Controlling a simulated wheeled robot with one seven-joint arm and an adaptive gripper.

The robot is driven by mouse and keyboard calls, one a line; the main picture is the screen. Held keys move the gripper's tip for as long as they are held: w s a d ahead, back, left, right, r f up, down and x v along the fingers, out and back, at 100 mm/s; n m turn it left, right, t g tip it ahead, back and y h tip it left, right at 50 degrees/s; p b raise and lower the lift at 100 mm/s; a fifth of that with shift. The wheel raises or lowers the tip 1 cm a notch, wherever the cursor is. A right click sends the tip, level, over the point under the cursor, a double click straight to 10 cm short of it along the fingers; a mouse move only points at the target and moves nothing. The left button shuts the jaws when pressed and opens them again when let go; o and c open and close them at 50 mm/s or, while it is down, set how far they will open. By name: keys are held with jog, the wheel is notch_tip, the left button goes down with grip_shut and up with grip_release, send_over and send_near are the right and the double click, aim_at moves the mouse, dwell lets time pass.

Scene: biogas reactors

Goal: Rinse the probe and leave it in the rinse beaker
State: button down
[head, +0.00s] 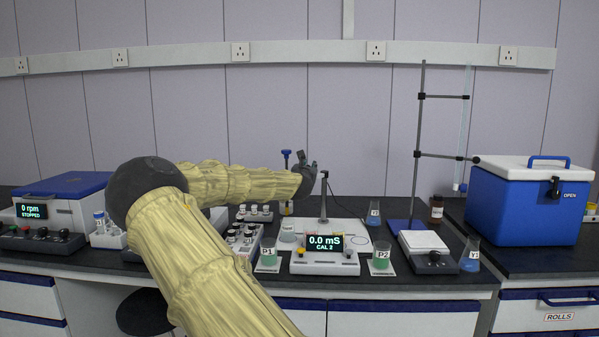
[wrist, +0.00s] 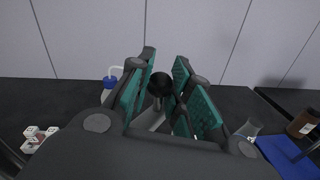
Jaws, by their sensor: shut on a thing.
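My gripper (head: 308,165) is above the back of the bench, beside the top of the thin upright stand (head: 323,205). In the wrist view its teal-padded fingers (wrist: 161,88) are around a dark round-topped thing, which looks like the probe (wrist: 160,83); its lower end is hidden. A thin dark cable curves from near the gripper down to the right. The rinse beaker (head: 287,233), small and whitish with a label, stands low at the left of the conductivity meter (head: 324,255), partly behind it. The meter reads 0.0 mS, CAL 2.
Green-filled beakers P1 (head: 268,258) and P2 (head: 381,259) flank the meter. Vial racks (head: 240,238) lie left, under my arm. A tall retort stand (head: 418,150), a balance (head: 424,245) and a blue cooler (head: 525,205) are right. A blue-capped bottle (wrist: 110,84) shows in the wrist view.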

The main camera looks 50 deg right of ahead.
jog(key=shift+s+r, duration=0.1)
jog(key=shift+r, duration=0.05)
jog(key=c, duration=1.3)
grip_release()
jog(key=shift+s+d, duration=0.1)
jog(key=shift+o, duration=0.2)
jog(key=v, duration=1.2)
